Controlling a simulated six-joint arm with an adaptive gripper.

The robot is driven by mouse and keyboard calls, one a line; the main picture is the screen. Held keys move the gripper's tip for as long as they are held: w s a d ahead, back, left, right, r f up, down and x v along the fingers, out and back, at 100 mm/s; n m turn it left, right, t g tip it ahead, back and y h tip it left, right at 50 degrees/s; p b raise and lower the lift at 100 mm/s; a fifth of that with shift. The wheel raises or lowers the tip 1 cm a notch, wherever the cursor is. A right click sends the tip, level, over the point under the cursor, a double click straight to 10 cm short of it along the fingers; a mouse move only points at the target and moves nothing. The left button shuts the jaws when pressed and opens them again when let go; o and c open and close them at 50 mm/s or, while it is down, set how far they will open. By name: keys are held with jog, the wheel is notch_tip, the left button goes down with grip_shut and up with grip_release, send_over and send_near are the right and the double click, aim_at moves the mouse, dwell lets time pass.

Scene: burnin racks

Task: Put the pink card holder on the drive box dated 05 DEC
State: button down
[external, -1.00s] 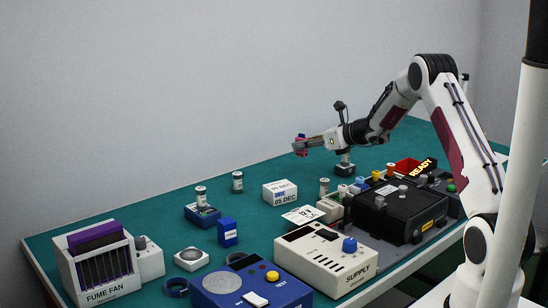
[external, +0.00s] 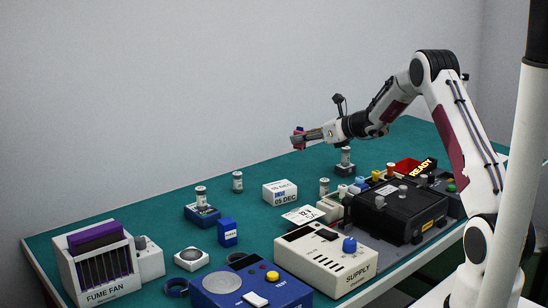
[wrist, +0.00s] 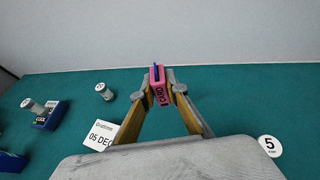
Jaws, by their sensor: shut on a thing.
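The pink card holder (wrist: 158,88), with a dark blue piece in its top and a CARD label, is between my gripper's fingertips (wrist: 158,92) in the wrist view. My gripper is shut on it and holds it up in the air. In the external view the pink card holder (external: 299,139) shows small at the tip of my gripper (external: 303,137). The white drive box dated 05 DEC (external: 280,192) sits on the green table, below and a little left of my gripper in the picture. In the wrist view the box (wrist: 103,134) is partly hidden at lower left.
A white 12 V block (external: 303,216), a SUPPLY unit (external: 326,258) and a black READY machine (external: 400,212) stand in front of the box. Small cylinders (external: 237,182) and blue boxes (external: 228,232) stand left. The table behind the box is clear.

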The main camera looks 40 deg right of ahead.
jog(key=s+a+r+n+y, duration=0.1)
jog(key=a+r, duration=0.4)
jog(key=a, duration=0.2)
jog(key=y, duration=0.1)
send_over(282, 186)
jog(key=shift+f+n+g, duration=0.3)
jog(key=shift+n+g, duration=0.1)
jog(key=shift+n, duration=0.1)
jog(key=shift+f, duration=3.15)
jog(key=shift+f, duration=1.85)
jog(key=shift+f, duration=0.15)
